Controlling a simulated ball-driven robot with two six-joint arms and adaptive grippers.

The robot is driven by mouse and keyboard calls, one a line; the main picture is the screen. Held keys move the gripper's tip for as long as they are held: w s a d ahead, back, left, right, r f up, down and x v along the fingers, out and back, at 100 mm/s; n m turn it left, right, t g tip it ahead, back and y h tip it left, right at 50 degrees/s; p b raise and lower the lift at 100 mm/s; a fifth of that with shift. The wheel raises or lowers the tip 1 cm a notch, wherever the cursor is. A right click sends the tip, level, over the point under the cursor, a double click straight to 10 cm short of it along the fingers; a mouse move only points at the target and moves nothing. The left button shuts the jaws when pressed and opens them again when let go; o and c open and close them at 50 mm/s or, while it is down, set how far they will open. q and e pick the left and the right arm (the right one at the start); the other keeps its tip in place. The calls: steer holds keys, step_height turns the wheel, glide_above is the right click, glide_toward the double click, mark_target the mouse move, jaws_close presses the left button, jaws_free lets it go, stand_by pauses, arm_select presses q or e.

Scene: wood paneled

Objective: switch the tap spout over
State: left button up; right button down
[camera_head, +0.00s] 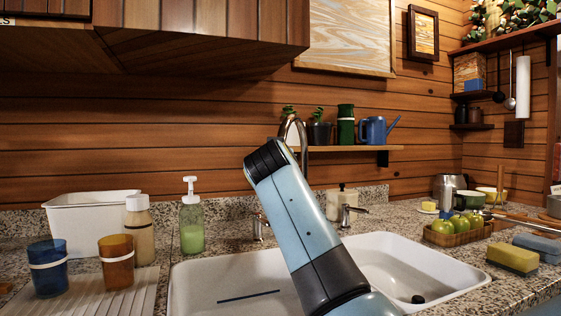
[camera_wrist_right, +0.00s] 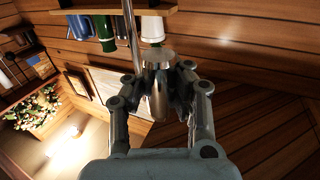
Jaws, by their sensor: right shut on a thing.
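The metal tap spout (camera_head: 301,130) shows as a curved top and a thin upright stretch behind my right arm, above the double sink (camera_head: 215,272). Its base and most of its length are hidden by the arm. In the right wrist view the spout's end (camera_wrist_right: 160,98) lies between the fingers of my right gripper (camera_wrist_right: 161,75), which is shut on it. In the head view the gripper itself is hidden behind the arm. My left gripper is in neither view.
Tap handles stand left (camera_head: 258,226) and right (camera_head: 347,212) of the arm. A soap bottle (camera_head: 192,230), blue cup (camera_head: 48,268) and orange cup (camera_head: 117,262) stand at left. A fruit tray (camera_head: 455,236) and sponges (camera_head: 512,258) are at right. A shelf (camera_head: 345,149) hangs behind.

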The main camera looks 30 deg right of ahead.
steer(key=shift+a+f, duration=0.25)
steer(key=shift+f, duration=0.15)
steer(key=c, duration=1.7)
jaws_free()
steer(key=shift+a, duration=0.1)
steer(key=shift+o, duration=1)
steer(key=shift+s+a+r, duration=0.15)
steer(key=shift+a+r, duration=0.05)
steer(key=shift+r, duration=0.1)
steer(key=o, duration=0.4)
steer(key=shift+a+r, duration=0.15)
steer(key=shift+d, duration=0.2)
steer(key=shift+r, duration=0.1)
step_height(320, 180, up, 10)
steer(key=shift+f, duration=0.1)
